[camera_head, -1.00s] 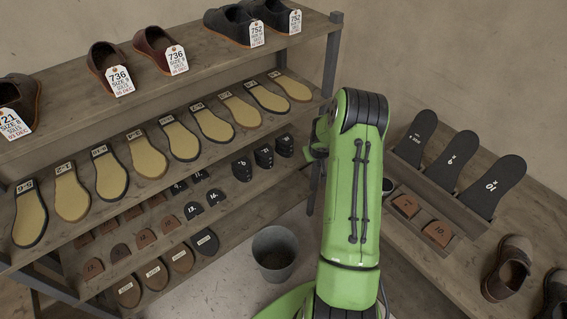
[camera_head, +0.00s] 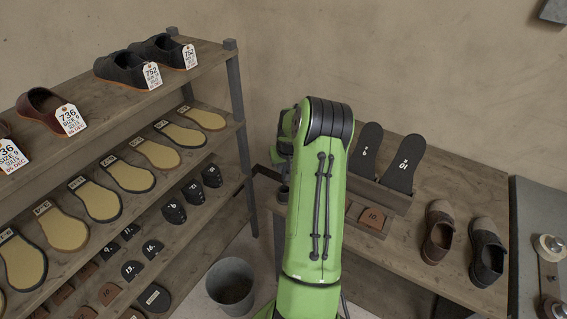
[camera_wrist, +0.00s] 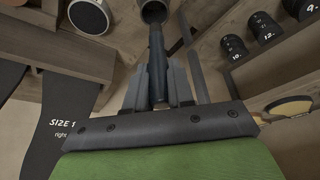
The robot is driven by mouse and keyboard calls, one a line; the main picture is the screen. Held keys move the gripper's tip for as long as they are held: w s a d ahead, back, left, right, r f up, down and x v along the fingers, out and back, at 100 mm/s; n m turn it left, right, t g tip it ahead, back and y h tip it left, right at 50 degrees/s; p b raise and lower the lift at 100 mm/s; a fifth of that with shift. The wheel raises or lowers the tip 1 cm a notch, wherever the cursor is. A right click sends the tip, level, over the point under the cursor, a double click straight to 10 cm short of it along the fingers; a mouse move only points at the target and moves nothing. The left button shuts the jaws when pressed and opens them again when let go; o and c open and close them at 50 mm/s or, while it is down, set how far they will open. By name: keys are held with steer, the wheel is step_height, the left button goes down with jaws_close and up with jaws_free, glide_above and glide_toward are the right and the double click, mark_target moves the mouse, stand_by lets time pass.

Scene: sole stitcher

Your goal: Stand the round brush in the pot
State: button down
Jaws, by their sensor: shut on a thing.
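My gripper (camera_wrist: 157,88) shows in the wrist view, its two grey fingers shut on the dark, slim handle of the round brush (camera_wrist: 156,62). The handle points away from the palm, toward the top of the picture; I cannot make out the bristles. A round, pale-rimmed vessel with a dark inside, probably the pot (camera_wrist: 86,14), stands at the top left, apart from the brush. In the head view, a small dark round vessel (camera_head: 283,191) is partly seen beside my green arm, probably the same pot. The arm hides my gripper and the brush there.
A grey bucket (camera_head: 231,284) stands on the floor. A shoe rack (camera_head: 240,150) with soles and heel pieces is on the left. The bench (camera_head: 400,235) on the right holds insoles (camera_head: 404,163), a heel tray and brown shoes (camera_head: 440,231).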

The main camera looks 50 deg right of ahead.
steer(key=shift+f+b, duration=2.7)
steer(key=shift+f, duration=1)
steer(key=c, duration=0.9)
jaws_free()
steer(key=shift+r, duration=0.1)
steer(key=p+v, duration=0.1)
steer(key=v, duration=1.4)
steer(key=shift+r, duration=0.35)
steer(key=shift+a+p, duration=0.1)
steer(key=shift+p, duration=0.2)
